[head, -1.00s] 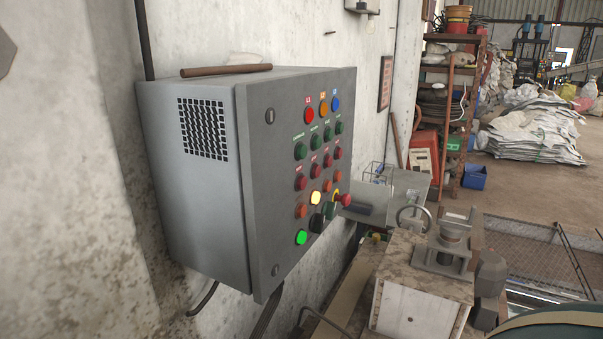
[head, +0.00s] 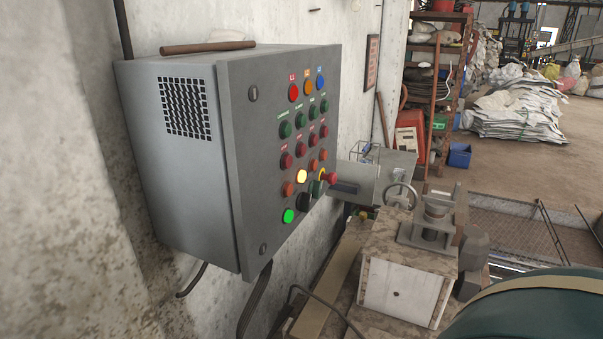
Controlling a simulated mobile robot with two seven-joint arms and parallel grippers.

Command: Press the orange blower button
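A grey control box (head: 230,150) is fixed to the wall, its front door facing right and carrying rows of buttons and lamps. Unlit orange buttons sit in the lower rows: one at the left (head: 287,189), one in the middle (head: 313,167) and one at the right (head: 323,155). A button between the left and middle ones glows yellow-orange (head: 301,176). An orange lamp (head: 308,87) is in the top row. The labels are too small to read, so I cannot tell which is the blower button. Neither gripper is in view.
A red mushroom button (head: 331,179) sticks out at the lower right of the panel. A lit green button (head: 288,215) is at the bottom. A machine with a handwheel (head: 401,195) stands right of the box. A dark green rounded shape (head: 530,310) fills the lower right corner.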

